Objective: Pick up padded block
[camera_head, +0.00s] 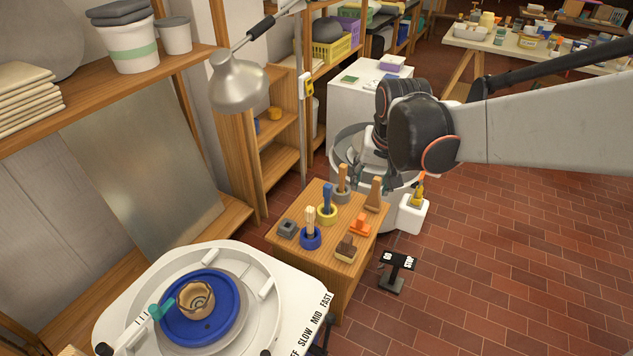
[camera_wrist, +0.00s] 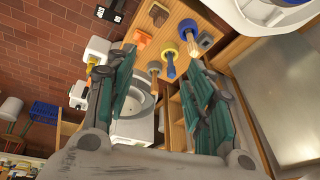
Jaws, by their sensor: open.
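Several small tools stand on a low wooden table (camera_head: 292,258). A brown block with a dark raised top and paler base (camera_head: 346,250) sits at its front right corner; it looks most like the padded block, though I cannot be certain. It also shows at the top of the wrist view (camera_wrist: 158,14). A small grey block (camera_head: 286,229) sits at the table's left corner. My gripper (camera_wrist: 163,68) is open and empty, its green-padded fingers spread. In the head view the gripper is mostly hidden behind my arm, beyond the table's far side.
Blue (camera_head: 310,238) and yellow (camera_head: 326,214) ring holders with upright tools, an orange tool (camera_head: 360,225) and a brown wedge (camera_head: 375,194) crowd the tabletop. A pottery wheel (camera_head: 262,335) stands at front left. Brick floor (camera_head: 500,270) is clear on the right.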

